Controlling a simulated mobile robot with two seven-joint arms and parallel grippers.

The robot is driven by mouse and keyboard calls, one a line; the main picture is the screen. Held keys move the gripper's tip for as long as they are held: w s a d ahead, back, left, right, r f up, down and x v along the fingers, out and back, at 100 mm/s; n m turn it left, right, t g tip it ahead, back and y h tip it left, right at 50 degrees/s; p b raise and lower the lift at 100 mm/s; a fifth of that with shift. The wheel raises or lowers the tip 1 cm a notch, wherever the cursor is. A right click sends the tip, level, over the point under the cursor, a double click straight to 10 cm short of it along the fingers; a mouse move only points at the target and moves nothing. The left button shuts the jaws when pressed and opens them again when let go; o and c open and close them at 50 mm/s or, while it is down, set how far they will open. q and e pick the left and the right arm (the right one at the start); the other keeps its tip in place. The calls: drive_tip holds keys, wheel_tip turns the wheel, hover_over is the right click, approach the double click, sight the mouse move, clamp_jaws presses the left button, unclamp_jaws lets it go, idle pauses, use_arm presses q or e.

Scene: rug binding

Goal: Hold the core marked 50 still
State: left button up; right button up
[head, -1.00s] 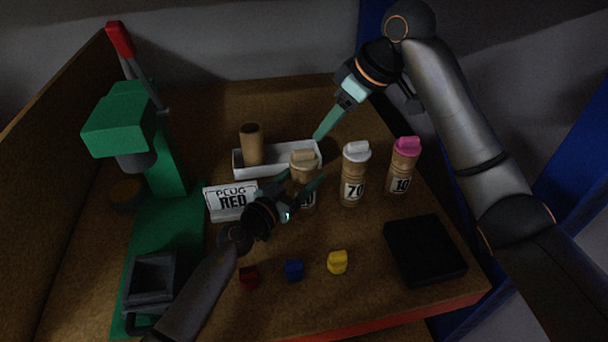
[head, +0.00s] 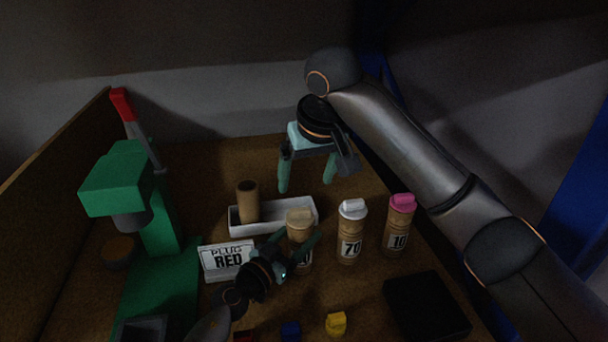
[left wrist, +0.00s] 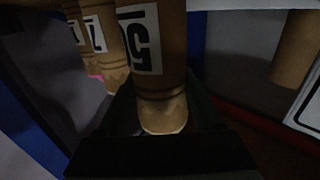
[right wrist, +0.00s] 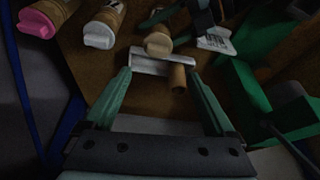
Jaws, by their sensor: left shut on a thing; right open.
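The core marked 50 (head: 300,222) is a brown tube with a tan plug in its top, standing upright in front of the white tray. Its 50 label (left wrist: 140,38) reads upside down in the left wrist view. My left gripper (head: 297,244) is shut on this core, a finger on each side, and partly hides its label in the head view. My right gripper (head: 306,186) is open and empty, pointing down above the back of the table behind the tray. The tan plug (right wrist: 158,44) shows beyond its fingers in the right wrist view.
The white tray (head: 275,228) holds a plain tube (head: 248,203). Cores marked 70 (head: 350,235) and 10 (head: 398,226) stand to the right. A PLUG RED sign (head: 226,260), green press (head: 160,220), black pad (head: 428,306) and blue (head: 291,331) and yellow (head: 336,323) plugs surround them.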

sight(300, 209)
drive_tip(key=w+f, duration=0.1)
drive_tip(key=f, duration=0.2)
drive_tip(key=w+f+m, duration=0.1)
drive_tip(key=f, duration=0.3)
drive_tip(key=w+a+f+m+h, duration=0.1)
drive_tip(key=w+f, duration=0.1)
drive_tip(key=f, duration=0.1)
drive_tip(key=shift+w+f, duration=0.1)
drive_tip(key=shift+f, duration=0.15)
clamp_jaws()
drive_tip(key=shift+r, duration=0.1)
idle(1.2)
drive_tip(key=shift+r, duration=0.1)
drive_tip(key=shift+r, duration=4.1)
